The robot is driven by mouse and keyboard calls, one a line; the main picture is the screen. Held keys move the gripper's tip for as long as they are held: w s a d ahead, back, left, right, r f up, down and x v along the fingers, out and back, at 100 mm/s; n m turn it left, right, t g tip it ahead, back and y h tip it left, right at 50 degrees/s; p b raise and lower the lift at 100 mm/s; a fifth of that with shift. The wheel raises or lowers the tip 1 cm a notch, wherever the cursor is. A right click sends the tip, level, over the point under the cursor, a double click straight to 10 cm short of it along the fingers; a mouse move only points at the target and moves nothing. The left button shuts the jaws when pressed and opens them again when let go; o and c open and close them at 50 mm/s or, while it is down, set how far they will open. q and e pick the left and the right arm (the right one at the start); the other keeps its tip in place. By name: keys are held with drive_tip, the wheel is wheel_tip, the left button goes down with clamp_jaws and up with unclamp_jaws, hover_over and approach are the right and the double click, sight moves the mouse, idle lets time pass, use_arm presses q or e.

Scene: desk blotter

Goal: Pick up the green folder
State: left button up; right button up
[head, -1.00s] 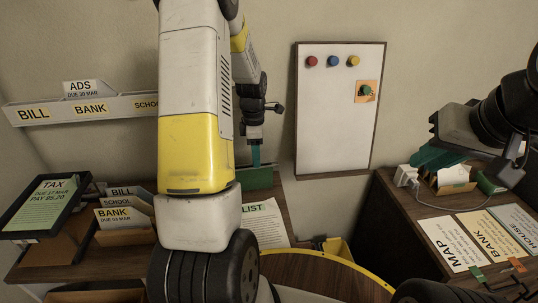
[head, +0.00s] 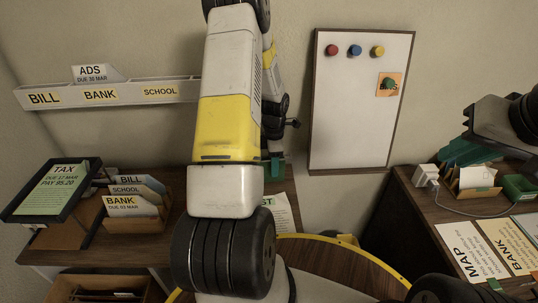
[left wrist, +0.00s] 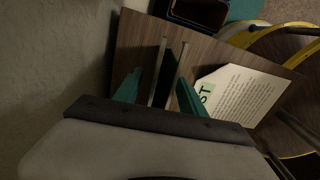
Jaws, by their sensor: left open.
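The green folder (left wrist: 170,72) shows in the left wrist view as a dark green upright strip, seen nearly edge-on between two thin pale rails. My left gripper (left wrist: 158,92) is open, with one teal finger on each side of the folder and rails. I see no finger pressing on it. In the head view my left gripper (head: 275,165) is low over the left desk, mostly behind my own arm, and the folder cannot be made out there. My right gripper (head: 458,153) is over the right desk; its jaw gap is not clear.
A printed list sheet (left wrist: 240,98) lies beside the folder. A sorter with bill, school and bank cards (head: 135,215) and a tax tablet (head: 52,190) stand at left. A wall rack (head: 120,92) hangs behind. A letter holder (head: 473,180) stands on the right desk.

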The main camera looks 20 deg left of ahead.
use_arm(q)
drive_tip(key=shift+f, duration=0.2)
clamp_jaws()
drive_tip(key=shift+r, duration=0.1)
